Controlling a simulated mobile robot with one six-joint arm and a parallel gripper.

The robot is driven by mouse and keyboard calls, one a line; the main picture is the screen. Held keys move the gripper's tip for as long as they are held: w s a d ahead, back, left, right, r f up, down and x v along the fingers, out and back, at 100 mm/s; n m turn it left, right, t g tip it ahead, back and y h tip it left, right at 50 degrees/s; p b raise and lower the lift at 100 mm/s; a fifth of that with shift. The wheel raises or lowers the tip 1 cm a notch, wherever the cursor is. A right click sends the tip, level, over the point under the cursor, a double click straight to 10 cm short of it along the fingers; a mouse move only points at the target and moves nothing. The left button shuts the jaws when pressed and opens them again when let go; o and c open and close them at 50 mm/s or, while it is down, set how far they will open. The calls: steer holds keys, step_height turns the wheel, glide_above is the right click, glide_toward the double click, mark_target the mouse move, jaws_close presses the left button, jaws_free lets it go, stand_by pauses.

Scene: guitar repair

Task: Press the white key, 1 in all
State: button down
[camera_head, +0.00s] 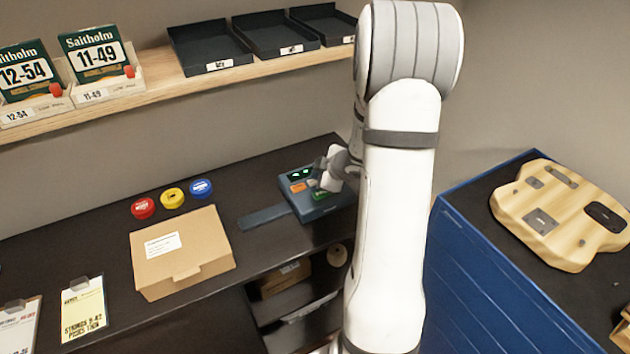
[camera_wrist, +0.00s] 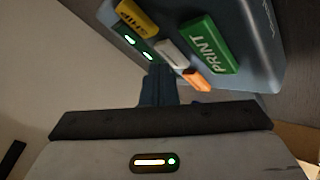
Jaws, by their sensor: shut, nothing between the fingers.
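The blue-grey key device (camera_head: 325,211) stands on the dark bench and also fills the top of the wrist view (camera_wrist: 262,55). In the wrist view its white key (camera_wrist: 173,53) lies between a yellow SHIP key (camera_wrist: 137,18), a green PRINT key (camera_wrist: 209,46) and an orange key (camera_wrist: 196,80). My gripper (camera_wrist: 158,75) is shut and empty, its tips close to the white key's near side. I cannot tell whether they touch it.
A lit display (camera_head: 300,174) is on the device. A flat strip (camera_head: 265,217) lies to its left. A cardboard box (camera_head: 200,268) and red (camera_head: 143,208), yellow (camera_head: 172,197) and blue (camera_head: 201,189) round tins stand further left. A shelf (camera_head: 155,88) runs above.

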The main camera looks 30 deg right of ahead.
steer(key=shift+f+b, duration=0.35)
steer(key=shift+f, duration=0.1)
stand_by(0.3)
steer(key=shift+r, duration=0.1)
steer(key=shift+r+p, duration=0.75)
steer(key=shift+p, duration=0.2)
step_height(320, 180, up, 5)
steer(key=p, duration=0.5)
stand_by(0.7)
